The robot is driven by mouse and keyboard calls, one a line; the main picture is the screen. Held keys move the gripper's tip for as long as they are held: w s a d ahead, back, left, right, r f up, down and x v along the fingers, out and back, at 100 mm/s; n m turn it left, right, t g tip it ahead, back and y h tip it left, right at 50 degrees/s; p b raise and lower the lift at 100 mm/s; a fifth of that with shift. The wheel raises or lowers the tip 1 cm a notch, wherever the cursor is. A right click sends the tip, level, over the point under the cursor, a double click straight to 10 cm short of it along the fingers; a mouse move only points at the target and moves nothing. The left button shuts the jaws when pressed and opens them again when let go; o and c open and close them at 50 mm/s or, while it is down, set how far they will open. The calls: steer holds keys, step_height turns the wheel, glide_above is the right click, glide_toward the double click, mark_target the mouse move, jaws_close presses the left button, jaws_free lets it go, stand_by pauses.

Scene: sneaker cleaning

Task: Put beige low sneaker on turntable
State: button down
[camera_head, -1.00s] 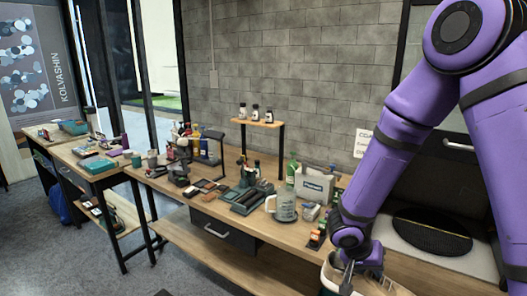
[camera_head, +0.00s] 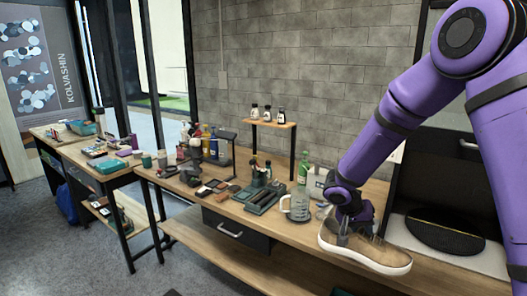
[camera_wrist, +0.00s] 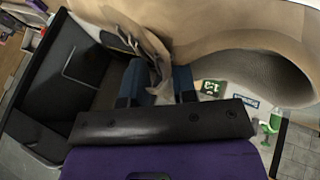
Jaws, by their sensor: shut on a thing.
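The beige low sneaker (camera_head: 368,251) with a white sole is at the lower right in the head view. My gripper (camera_head: 343,238) is shut on it near its upper edge, and the sneaker hangs at the front of the workbench. In the wrist view the sneaker (camera_wrist: 225,45) fills the top, with my gripper's fingers (camera_wrist: 158,85) at its edge and laces beside them. The black round turntable (camera_head: 445,232) stands to the right of the sneaker, apart from it, on a white base inside a dark open booth. Its surface looks empty.
A glass jug (camera_head: 298,205) stands just left of the sneaker, with a green bottle (camera_head: 303,172) behind it. Several tools and bottles crowd the wooden workbench (camera_head: 275,232) further left. The booth's dark side edge stands between the sneaker and the turntable.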

steer(key=w+d+r, duration=0.1)
steer(key=w+r, duration=0.4)
steer(key=w, duration=0.3)
steer(key=shift+d+r+n, duration=0.2)
steer(key=shift+d+n, duration=0.1)
steer(key=shift+n, duration=0.1)
